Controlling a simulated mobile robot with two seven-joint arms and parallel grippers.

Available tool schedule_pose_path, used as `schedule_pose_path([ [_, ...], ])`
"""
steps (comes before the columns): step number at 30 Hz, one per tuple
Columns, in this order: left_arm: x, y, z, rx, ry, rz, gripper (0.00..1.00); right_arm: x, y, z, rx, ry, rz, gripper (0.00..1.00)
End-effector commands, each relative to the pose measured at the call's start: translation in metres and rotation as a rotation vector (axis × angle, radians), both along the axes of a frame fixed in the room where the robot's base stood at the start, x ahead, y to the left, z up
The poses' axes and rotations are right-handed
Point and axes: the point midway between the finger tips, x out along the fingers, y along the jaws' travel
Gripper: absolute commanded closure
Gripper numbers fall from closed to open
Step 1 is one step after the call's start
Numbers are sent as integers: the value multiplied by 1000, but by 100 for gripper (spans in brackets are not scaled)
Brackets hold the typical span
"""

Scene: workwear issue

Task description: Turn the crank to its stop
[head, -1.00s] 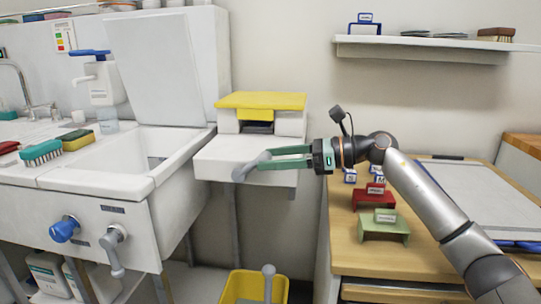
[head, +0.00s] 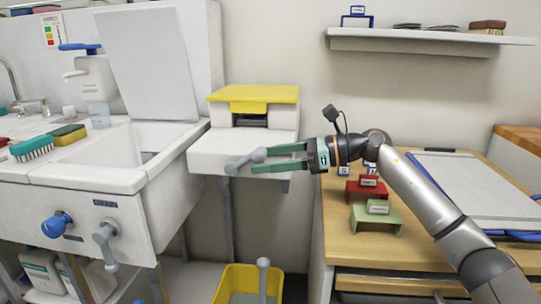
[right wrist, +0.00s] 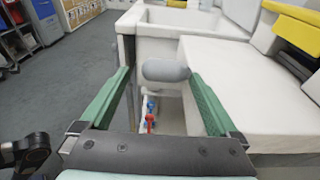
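A grey crank (head: 243,162) with a rounded end sits at the front of a white unit with a yellow lid (head: 253,95). My right gripper (head: 255,161) is at the crank, its green fingers reaching in from the right. In the right wrist view the crank's rounded grey end (right wrist: 165,71) lies between the two fingertips. The fingers are apart, with a gap on the left side; contact on the right side is unclear. The crank's pivot is hard to make out. A second grey handle (head: 105,240) hangs on the sink front. My left gripper is out of view.
A blue knob (head: 57,224) is on the sink front (head: 130,215). A yellow bucket (head: 225,283) with a grey upright handle (head: 263,270) stands below the unit. A wooden bench (head: 345,235) at right carries red and green stands. A shelf (head: 430,38) hangs above.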

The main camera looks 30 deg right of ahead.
Motion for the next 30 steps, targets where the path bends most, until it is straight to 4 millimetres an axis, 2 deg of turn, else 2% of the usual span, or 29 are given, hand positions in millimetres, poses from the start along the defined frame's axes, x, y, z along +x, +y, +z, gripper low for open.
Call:
schedule_pose_path([
  [1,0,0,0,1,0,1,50,0,1,-5,-5,11,4,5],
  [13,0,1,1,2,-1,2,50,-2,-6,-3,-4,10,-5,5],
  [30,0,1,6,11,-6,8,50,-61,-93,20,-1,3,-5,5],
])
